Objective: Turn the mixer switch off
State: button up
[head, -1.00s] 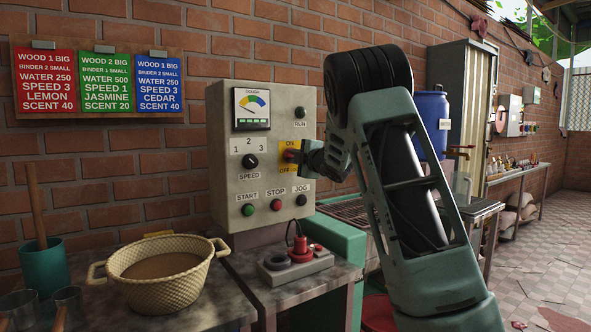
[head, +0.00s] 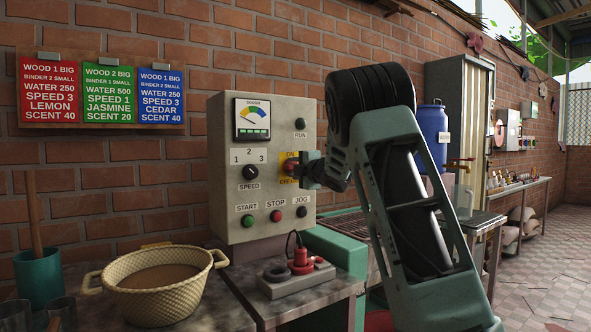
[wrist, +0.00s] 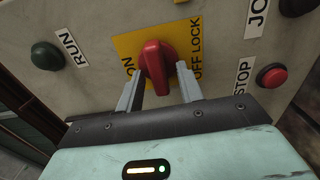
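The mixer switch is a red rotary knob (wrist: 157,62) on a yellow plate (wrist: 128,44) marked ON and OFF LOCK, on the grey control box (head: 226,125). In the wrist view, my gripper (wrist: 158,82) points at the knob with its two grey fingers apart, one on either side of the knob's lower part. I cannot tell whether the fingers touch it. The knob's ridge stands roughly along the finger direction, between the two labels. In the head view, my gripper (head: 298,170) covers part of the plate, and the knob is mostly hidden.
The red STOP button (wrist: 272,76) and the green-black RUN button (wrist: 47,56) flank the plate.

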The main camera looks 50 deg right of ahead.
jog(key=b+v, duration=0.1)
jog(key=v, duration=1.6)
jog(key=shift+s, duration=0.2)
jog(key=shift+a, duration=0.1)
